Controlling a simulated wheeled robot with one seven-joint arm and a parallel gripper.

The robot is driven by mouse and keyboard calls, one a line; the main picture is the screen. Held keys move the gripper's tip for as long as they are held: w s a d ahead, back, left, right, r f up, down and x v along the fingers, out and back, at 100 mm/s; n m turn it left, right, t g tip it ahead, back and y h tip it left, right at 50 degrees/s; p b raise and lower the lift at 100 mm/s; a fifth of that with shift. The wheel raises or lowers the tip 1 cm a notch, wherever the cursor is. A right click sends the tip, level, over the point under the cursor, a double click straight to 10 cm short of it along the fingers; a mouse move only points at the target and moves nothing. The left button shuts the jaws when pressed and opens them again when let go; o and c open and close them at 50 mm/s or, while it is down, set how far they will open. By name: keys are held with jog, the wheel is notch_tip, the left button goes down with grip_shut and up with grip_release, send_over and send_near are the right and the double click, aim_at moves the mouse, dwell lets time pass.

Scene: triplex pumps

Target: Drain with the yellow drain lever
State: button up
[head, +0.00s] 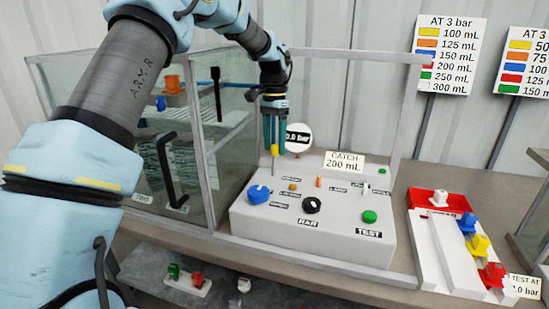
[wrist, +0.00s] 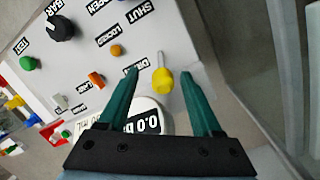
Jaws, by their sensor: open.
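The yellow drain lever (wrist: 162,82) stands on the top of the grey control panel (head: 300,247), near its back edge beside a partly hidden label. In the head view the yellow lever (head: 275,151) shows just below my gripper (head: 274,138), which points down over it. In the wrist view my gripper (wrist: 159,72) has its two green fingers open, one on each side of the lever, with gaps between. The lever is not gripped. I cannot tell exactly how far the fingertips reach down along it.
A round gauge reading 0.0 bar (head: 298,135) stands close behind the lever. The panel carries a blue knob (head: 258,194), a black knob (head: 311,204), an orange lever (head: 318,182) and a green button (head: 370,216). A clear-walled frame surrounds the panel. A tray with coloured parts (head: 440,235) lies right.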

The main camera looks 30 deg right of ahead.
jog(key=r, duration=0.4)
jog(key=w+r+b, duration=0.1)
jog(key=r, duration=0.1)
jog(key=shift+d+r, duration=0.25)
